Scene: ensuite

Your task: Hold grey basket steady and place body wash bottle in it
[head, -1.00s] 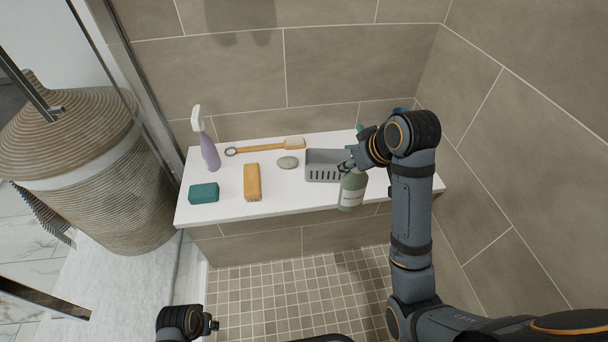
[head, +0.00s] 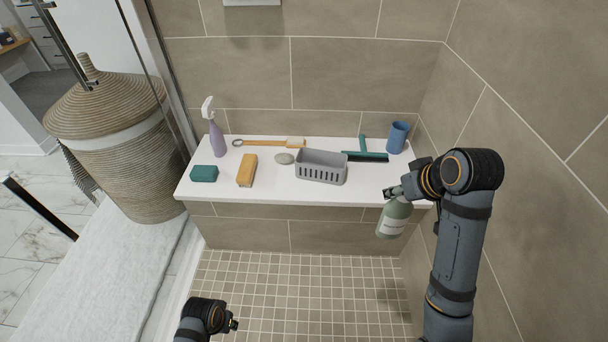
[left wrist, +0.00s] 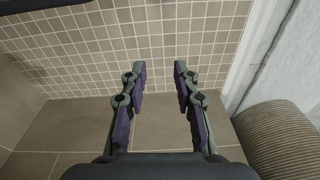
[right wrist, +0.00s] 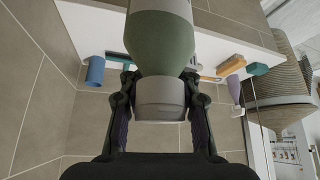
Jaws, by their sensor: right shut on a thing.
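The grey basket (head: 321,168) stands on the white bench, right of the middle, with slots in its front wall; it looks empty. The body wash bottle (head: 394,218) is green with a pale label. My right gripper (head: 394,192) is shut on the bottle near its top and holds it in front of the bench's front edge, right of the basket. In the right wrist view the bottle (right wrist: 160,50) sits between the fingers. My left gripper (head: 232,322) is low over the tiled floor, away from the bench. In the left wrist view its fingers (left wrist: 160,68) are apart and empty.
A wicker hamper (head: 130,150) stands at left.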

